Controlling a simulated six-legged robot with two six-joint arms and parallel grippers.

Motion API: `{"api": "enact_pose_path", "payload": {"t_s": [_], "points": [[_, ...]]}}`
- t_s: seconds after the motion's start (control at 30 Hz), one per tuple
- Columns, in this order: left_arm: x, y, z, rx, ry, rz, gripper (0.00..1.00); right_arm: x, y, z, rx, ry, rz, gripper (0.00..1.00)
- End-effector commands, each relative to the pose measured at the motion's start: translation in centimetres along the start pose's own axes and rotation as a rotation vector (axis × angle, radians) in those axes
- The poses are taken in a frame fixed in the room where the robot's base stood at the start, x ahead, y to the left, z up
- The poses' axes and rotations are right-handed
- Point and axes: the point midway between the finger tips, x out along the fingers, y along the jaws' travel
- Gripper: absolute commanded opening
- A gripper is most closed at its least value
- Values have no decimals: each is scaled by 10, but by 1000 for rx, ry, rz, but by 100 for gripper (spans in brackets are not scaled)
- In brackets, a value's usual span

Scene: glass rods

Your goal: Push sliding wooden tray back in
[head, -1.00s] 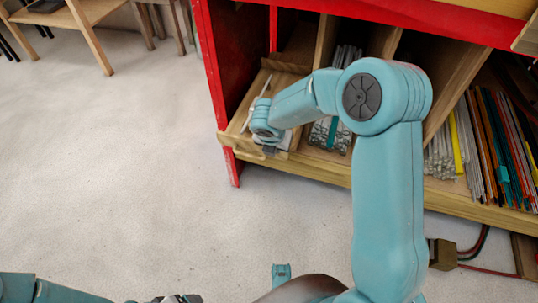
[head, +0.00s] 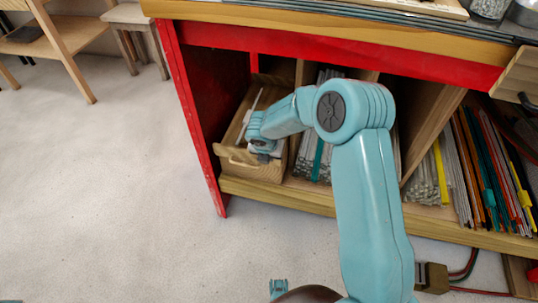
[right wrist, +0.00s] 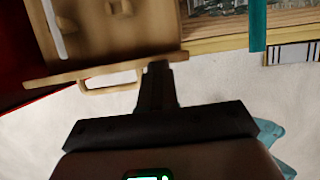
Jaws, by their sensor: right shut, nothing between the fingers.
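The wooden tray (head: 232,156) sits in the left compartment of the red-framed shelf, its front close to the shelf's front edge. A thin pale rod lies inside it. In the right wrist view the tray (right wrist: 110,66) shows its front rim, a handle loop below and the white rod. My right gripper (head: 264,152) is at the tray's front, right of its middle. Its shut, empty fingers (right wrist: 158,70) meet the front rim in the right wrist view; firm contact is hard to tell.
Wooden dividers (head: 440,125) separate the compartments to the right, which hold bundles of glass rods (head: 318,150) and coloured rods (head: 490,160). A red post (head: 188,105) borders the tray's left. Pale floor (head: 110,190) is clear at left. A wooden stool (head: 135,25) stands behind.

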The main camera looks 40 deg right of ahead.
Motion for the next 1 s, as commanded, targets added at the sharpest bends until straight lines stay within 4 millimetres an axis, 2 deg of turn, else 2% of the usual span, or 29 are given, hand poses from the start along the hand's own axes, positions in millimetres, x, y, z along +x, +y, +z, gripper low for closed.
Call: {"api": "enact_pose_path", "payload": {"t_s": [0.77, 1.0], "points": [[0, 0, 0, 0, 0, 0, 85, 0, 0, -7, -2, 6, -5, 0], [2, -1, 0, 0, 0, 0, 85, -4, 8, -18, -1, 4, -4, 0]]}}
